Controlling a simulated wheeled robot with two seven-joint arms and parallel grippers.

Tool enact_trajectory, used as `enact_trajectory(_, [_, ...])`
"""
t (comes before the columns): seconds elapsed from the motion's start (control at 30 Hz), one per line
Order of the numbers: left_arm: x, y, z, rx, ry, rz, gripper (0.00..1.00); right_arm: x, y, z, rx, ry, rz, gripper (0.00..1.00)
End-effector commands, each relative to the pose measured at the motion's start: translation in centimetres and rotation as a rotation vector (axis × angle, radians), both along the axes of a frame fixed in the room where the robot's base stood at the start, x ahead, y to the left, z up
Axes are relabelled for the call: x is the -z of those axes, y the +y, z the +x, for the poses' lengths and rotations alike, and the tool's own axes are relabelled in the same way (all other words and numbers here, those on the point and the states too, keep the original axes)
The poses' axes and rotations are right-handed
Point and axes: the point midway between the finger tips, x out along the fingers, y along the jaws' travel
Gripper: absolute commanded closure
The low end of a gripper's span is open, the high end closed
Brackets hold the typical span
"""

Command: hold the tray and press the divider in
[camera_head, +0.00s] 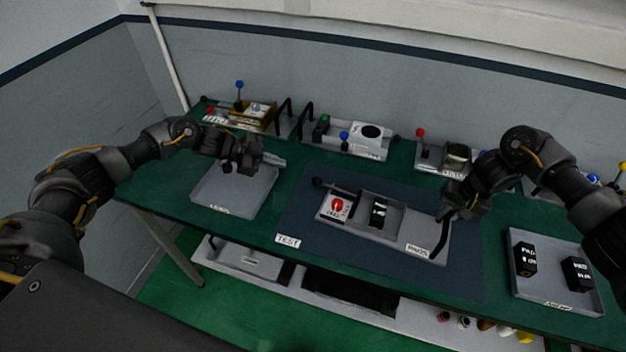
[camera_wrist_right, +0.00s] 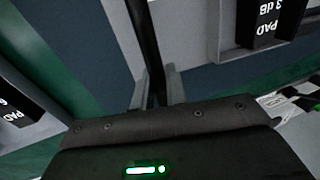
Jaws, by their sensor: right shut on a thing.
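The middle tray (camera_head: 385,233), grey with a red-and-white label and a black block in a recess, lies on the blue mat. A black handle (camera_head: 441,240) stands at its right end; it also shows as a black bar in the right wrist view (camera_wrist_right: 146,45). My right gripper (camera_head: 449,212) is shut on this handle, its fingers on either side of the bar (camera_wrist_right: 157,90). My left gripper (camera_head: 243,167) is above the left grey tray (camera_head: 233,200); I cannot tell its jaw state. A light grey piece shows beside it. I cannot identify the divider for certain.
A right tray (camera_head: 560,293) holds two black pad blocks (camera_head: 524,259). Several fixtures with coloured knobs line the back, including a white box (camera_head: 365,140). A TEST sign (camera_head: 288,241) lies at the mat's front left. The mat between the left tray and middle tray is mostly clear.

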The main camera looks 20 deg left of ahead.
Motion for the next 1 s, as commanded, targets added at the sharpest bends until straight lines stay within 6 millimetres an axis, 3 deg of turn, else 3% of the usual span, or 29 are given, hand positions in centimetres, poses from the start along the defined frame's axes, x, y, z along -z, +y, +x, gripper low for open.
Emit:
enact_trajectory(0.6, [5.8, -5.5, 2.7, 0.001, 0.002, -0.003, 1.00, 0.2, -0.1, -0.1, -0.001, 0.003, -0.003, 1.00])
enact_trajectory(1.0, [7.2, -6.7, 3.4, 0.001, 0.001, -0.001, 1.00, 0.2, -0.1, -0.1, -0.001, 0.003, -0.002, 1.00])
